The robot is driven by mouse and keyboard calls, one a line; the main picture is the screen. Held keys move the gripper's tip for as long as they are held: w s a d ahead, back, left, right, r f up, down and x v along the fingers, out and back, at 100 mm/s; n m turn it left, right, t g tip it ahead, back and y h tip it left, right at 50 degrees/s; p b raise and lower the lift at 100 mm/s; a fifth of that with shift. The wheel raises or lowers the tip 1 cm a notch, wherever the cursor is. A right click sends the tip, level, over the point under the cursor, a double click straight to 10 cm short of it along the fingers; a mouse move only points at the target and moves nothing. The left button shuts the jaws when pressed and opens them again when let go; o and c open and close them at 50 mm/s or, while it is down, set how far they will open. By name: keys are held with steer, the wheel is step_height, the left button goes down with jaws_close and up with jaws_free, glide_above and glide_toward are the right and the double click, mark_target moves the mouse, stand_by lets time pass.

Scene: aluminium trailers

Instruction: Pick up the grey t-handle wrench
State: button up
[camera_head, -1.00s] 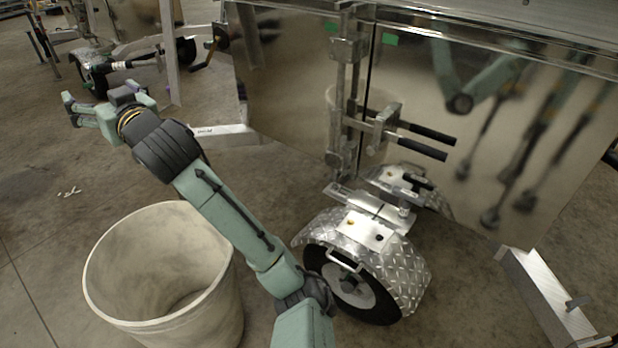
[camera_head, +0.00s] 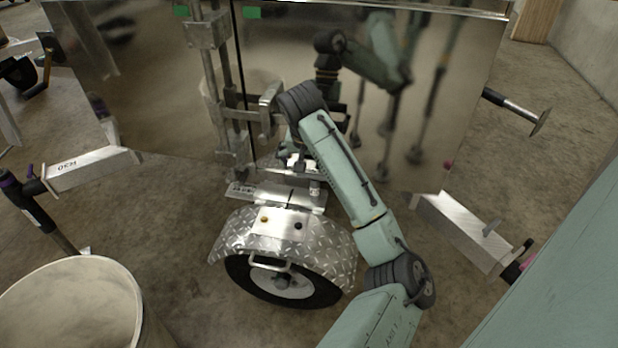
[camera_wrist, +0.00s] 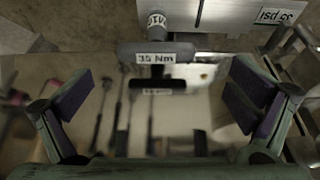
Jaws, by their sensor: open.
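The grey t-handle wrench (camera_wrist: 185,50) shows in the wrist view at upper middle. Its crossbar carries a white "35 Nm" label, and its shaft runs up the picture. A darker copy below it looks like its reflection in the shiny trailer panel. My gripper (camera_wrist: 160,88) is open and empty, its two purple-padded fingers spread left and right of the wrench's line. The crossbar lies between the fingers sideways but ahead of them, with no contact visible. In the head view my arm reaches in front of the trailer panel; the gripper and wrench are largely hidden there.
The mirror-like trailer panel (camera_head: 440,130) stands close behind the gripper. Metal uprights (camera_head: 215,100) are to its left; a diamond-plate fender (camera_head: 320,247) over a wheel (camera_head: 285,288) lies below. A pale bin (camera_head: 75,310) stands lower left. A metal beam (camera_head: 465,230) lies right.

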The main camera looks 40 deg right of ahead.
mark_target(314, 172)
steer(key=x, duration=0.9)
steer(key=shift+s+d+f, duration=0.15)
steer(key=shift+d+f, duration=0.1)
steer(key=shift+f, duration=0.05)
steer(key=c, duration=1.6)
steer(key=shift+o, duration=0.2)
steer(key=shift+r, duration=0.15)
steer(key=shift+r, duration=0.5)
steer(key=s+a, duration=1.1)
steer(key=a, duration=0.2)
steer(key=shift+s+a+r, duration=0.15)
steer(key=shift+s+a, duration=0.15)
steer(key=shift+a, duration=0.1)
